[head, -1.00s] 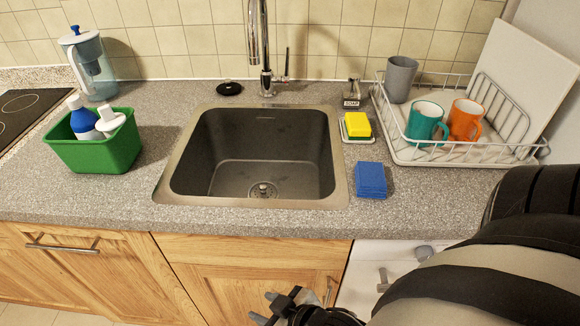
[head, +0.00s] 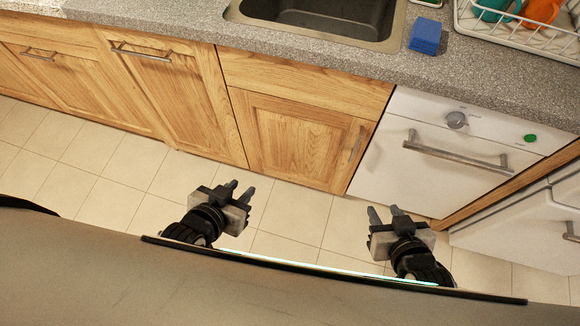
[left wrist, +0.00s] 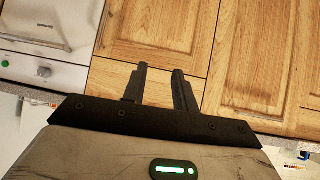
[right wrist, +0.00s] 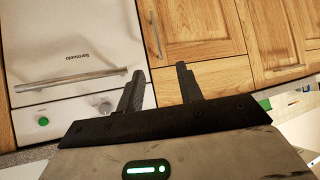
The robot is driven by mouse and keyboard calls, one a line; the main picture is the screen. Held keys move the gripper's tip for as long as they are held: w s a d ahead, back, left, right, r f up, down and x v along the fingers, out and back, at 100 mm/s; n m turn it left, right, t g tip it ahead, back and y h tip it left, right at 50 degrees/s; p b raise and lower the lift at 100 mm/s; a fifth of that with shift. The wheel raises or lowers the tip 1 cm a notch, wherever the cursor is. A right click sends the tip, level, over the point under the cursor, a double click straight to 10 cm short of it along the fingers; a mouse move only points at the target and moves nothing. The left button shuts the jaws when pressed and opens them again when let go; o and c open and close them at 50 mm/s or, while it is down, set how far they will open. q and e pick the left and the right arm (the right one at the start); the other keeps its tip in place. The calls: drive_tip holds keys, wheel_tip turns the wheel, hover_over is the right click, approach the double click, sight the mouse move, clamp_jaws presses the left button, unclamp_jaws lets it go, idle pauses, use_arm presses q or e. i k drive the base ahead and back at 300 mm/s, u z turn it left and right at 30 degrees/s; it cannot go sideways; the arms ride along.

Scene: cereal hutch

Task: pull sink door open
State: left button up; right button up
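The sink door (head: 290,140) is a light wooden panel under the sink (head: 330,15), and it is closed. Its upright metal handle (head: 357,143) is at the door's right side. My left gripper (head: 240,187) is open and empty, in front of the door's left part and apart from it. My right gripper (head: 384,211) is open and empty, below and right of the handle, in front of the white dishwasher. The sink door also shows in the left wrist view (left wrist: 155,25) and in the right wrist view (right wrist: 200,30), with its handle (right wrist: 155,32) ahead of the fingers.
The white dishwasher (head: 405,180) with a bar handle (head: 455,157) stands right of the sink door. More wooden cabinets (head: 170,90) are at the left. A blue sponge (head: 425,37) and dish rack (head: 520,45) are on the counter. The tiled floor (head: 100,165) is clear.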

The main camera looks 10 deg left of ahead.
sight(318, 147)
drive_tip(key=u, duration=0.35)
drive_tip(key=i, duration=0.4)
drive_tip(key=z, duration=1.5)
drive_tip(key=k, duration=0.75)
drive_tip(key=u, duration=0.85)
drive_tip(key=i, duration=0.35)
